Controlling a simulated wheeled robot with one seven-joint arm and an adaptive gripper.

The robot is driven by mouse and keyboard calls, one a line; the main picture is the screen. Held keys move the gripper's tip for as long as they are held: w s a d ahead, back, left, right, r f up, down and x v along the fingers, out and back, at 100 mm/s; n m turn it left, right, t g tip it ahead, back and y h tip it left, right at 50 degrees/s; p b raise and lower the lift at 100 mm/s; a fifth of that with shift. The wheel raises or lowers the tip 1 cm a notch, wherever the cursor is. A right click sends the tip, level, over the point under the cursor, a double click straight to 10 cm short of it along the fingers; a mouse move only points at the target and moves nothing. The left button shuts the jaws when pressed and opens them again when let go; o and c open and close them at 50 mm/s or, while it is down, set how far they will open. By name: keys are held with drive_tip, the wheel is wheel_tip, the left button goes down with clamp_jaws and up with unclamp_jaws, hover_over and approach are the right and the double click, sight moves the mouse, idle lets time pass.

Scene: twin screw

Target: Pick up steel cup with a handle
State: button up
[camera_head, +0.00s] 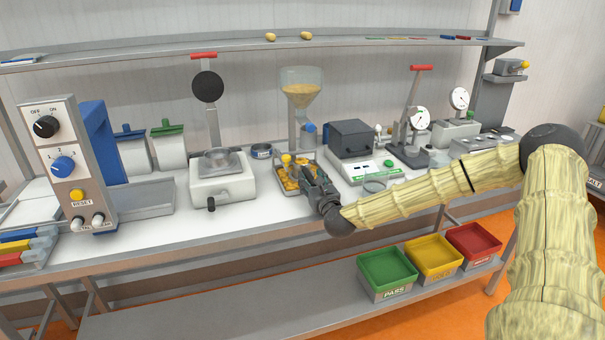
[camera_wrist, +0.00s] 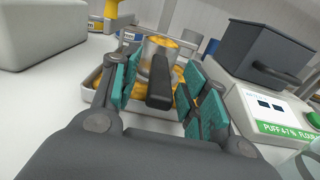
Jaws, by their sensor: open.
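The steel cup (camera_wrist: 152,48) stands in a shallow tray (camera_wrist: 91,98) among golden pieces, and its dark handle (camera_wrist: 159,82) points toward me in the wrist view. My gripper (camera_wrist: 163,76) is open, with one teal-padded finger on each side of the handle. I cannot tell whether a pad touches the handle. In the head view my gripper (camera_head: 311,181) reaches over the tray (camera_head: 283,189) and mostly hides the cup.
A dark-lidded tester (camera_head: 350,139) on a pale base stands right of the tray, and a white press (camera_head: 222,181) stands left. A funnel hopper (camera_head: 301,92) is behind. Green, yellow and red bins (camera_head: 387,270) sit on the lower shelf.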

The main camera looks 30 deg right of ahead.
sight(308, 173)
drive_tip(key=shift+p+x, duration=0.45)
drive_tip(key=shift+x, duration=1.5)
drive_tip(key=shift+f, duration=0.15)
clamp_jaws()
